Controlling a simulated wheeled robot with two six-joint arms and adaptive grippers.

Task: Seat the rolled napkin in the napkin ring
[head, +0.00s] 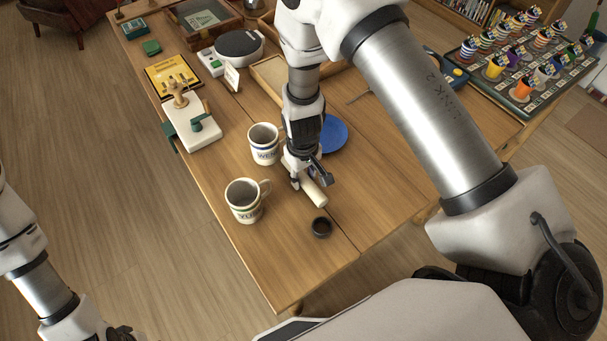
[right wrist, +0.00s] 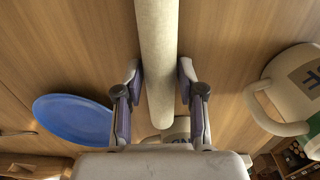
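The rolled napkin (head: 313,192) is a pale cream cylinder beneath my right gripper, one end pointing toward the near table edge. The right gripper (head: 309,178) has its fingers on both sides of it. In the right wrist view the napkin (right wrist: 157,45) lies between the two fingertips (right wrist: 160,82), which appear to touch its sides. I cannot tell whether it is clear of the table. My left gripper (head: 122,333) shows only partly at the bottom left.
Two mugs stand left of the right gripper, one close (head: 244,201) and one farther back (head: 264,144). A blue plate (head: 333,134) lies behind the gripper. A white board with a wooden knob (head: 192,126) is at the left edge. The table's near end around the ring is clear.

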